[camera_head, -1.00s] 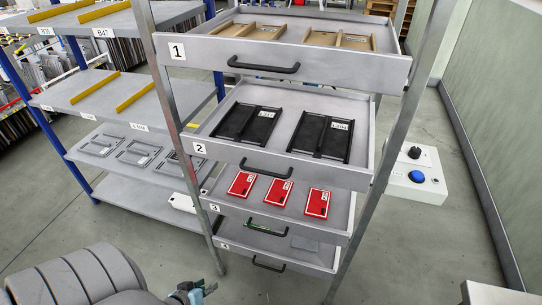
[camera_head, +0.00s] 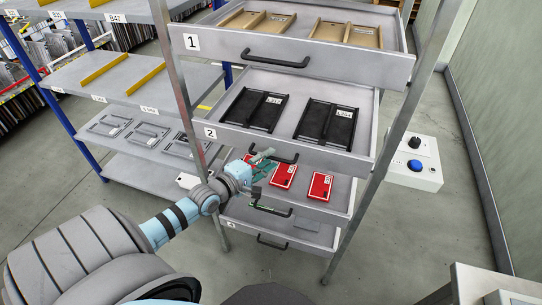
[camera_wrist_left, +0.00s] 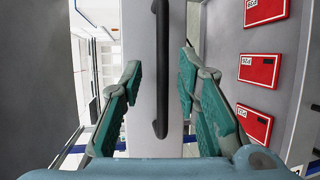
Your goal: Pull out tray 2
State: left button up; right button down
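Tray 2 (camera_head: 340,160) is the second tray from the top of the rack. It is a grey tray holding black frames (camera_head: 252,109), with a "2" label at its front left. Its black bar handle (camera_head: 287,158) is on the front panel, partly hidden by my left gripper (camera_head: 262,160). In the left wrist view, the handle (camera_wrist_left: 160,70) runs lengthwise between the two spread teal fingers of my left gripper (camera_wrist_left: 158,95), with gaps on both sides. The gripper is open and holds nothing. My right gripper does not show.
Tray 1 (camera_head: 350,68) with tan frames is above. Tray 3 (camera_head: 345,200) with red boxes is close below my left gripper; a lower tray sits beneath. Rack posts (camera_head: 385,165) flank the trays. A button box (camera_head: 416,175) stands right; blue-posted shelves (camera_head: 140,90) stand left.

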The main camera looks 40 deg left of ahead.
pick_arm(q)
jog(key=shift+w+d+f+b, duration=0.1)
jog(key=shift+w+f+b, duration=0.15)
jog(key=shift+w, duration=0.35)
jog(key=shift+w+f+b, duration=0.15)
jog(key=shift+w+f, duration=0.05)
jog(key=shift+w, duration=0.35)
jog(key=shift+r, duration=0.1)
jog(key=shift+s, duration=0.1)
jog(key=shift+c, duration=1)
grip_shut()
